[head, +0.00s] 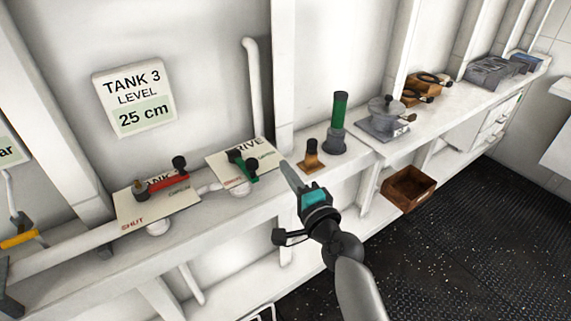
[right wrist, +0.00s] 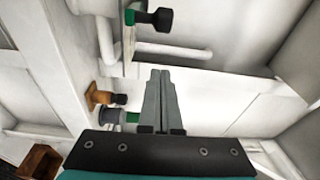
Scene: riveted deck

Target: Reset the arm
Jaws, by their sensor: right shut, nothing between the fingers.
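My right gripper (head: 289,174) is shut and empty in the head view, in front of the shelf and just right of the green-handled valve (head: 243,165). Its two fingers (right wrist: 158,95) lie together in the right wrist view, with nothing between them. My right arm comes in from the lower right. The green valve's dark knob (right wrist: 161,19) shows at the top of the right wrist view, apart from the fingers. A red-handled valve (head: 168,183) sits on a plate further left. My left gripper is in neither view.
A wooden-based peg (head: 311,156) and a green cylinder (head: 339,115) stand on the shelf right of the gripper. Beyond are a grey wheel device (head: 385,118) and a wooden box (head: 408,188) lower down. A yellow handle (head: 19,239) is far left. The dark floor (head: 450,240) is open.

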